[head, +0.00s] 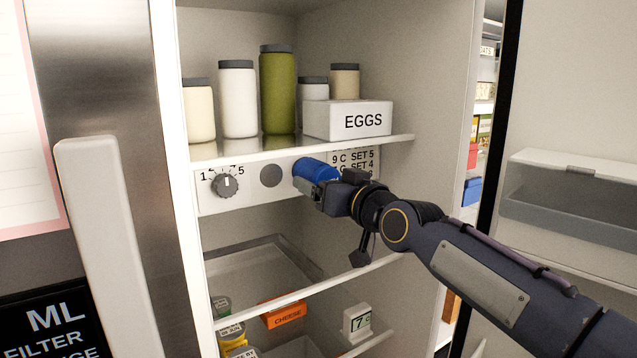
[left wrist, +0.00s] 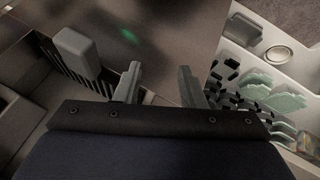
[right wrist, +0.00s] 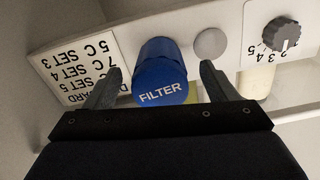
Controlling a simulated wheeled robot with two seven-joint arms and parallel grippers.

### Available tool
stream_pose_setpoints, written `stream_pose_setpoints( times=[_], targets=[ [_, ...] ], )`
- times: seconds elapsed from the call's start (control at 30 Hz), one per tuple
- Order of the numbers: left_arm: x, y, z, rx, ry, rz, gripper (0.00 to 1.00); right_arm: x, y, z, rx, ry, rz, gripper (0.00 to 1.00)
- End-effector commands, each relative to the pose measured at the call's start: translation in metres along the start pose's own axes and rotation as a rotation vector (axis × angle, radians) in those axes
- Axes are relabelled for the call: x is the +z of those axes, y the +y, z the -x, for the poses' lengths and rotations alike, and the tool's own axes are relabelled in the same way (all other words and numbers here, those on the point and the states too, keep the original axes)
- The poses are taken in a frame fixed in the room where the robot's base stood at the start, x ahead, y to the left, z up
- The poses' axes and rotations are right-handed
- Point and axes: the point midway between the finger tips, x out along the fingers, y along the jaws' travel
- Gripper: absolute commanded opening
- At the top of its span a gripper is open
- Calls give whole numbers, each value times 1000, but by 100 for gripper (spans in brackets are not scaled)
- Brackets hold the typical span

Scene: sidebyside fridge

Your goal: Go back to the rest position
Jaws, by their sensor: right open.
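My right gripper (head: 308,188) is at the control panel inside the open fridge. In the right wrist view its two fingers (right wrist: 161,70) are apart, one on each side of a blue cylinder labelled FILTER (right wrist: 160,75), with gaps showing between fingers and cylinder. The blue filter (head: 314,168) also shows in the head view at the panel (head: 255,185), partly hidden by the gripper. My left gripper (left wrist: 158,70) shows only in the left wrist view; its fingers are apart with nothing between them.
A dial (head: 225,186) and grey round button (head: 271,175) sit left of the filter. Above is a shelf with jars (head: 277,95) and an EGGS box (head: 347,120). Below, a lower shelf holds a cheese box (head: 283,314). The fridge door (head: 570,90) stands open at right.

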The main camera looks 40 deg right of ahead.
Motion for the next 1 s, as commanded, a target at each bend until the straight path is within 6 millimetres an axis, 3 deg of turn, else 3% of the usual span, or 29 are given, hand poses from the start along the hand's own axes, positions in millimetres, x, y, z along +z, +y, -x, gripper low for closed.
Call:
stream_pose_setpoints(
  times=[0.1,0.3,0.67,0.77,0.87,1.0],
  targets=[
    [3,-2,-5,0,0,0,36,1,2,23,3,4,-2,79],
    [4,-4,-8,0,0,0,36,1,1,44,1,2,-3,79],
    [4,-4,-8,0,0,0,36,8,-3,49,-6,-21,-7,79],
    [4,-4,-8,0,0,0,36,36,-13,54,-27,-99,-26,79],
    [4,-4,-8,0,0,0,36,83,-32,68,-63,-235,-57,79],
    [4,-4,-8,0,0,0,36,163,-62,102,-114,-472,-102,79]
  ],
)
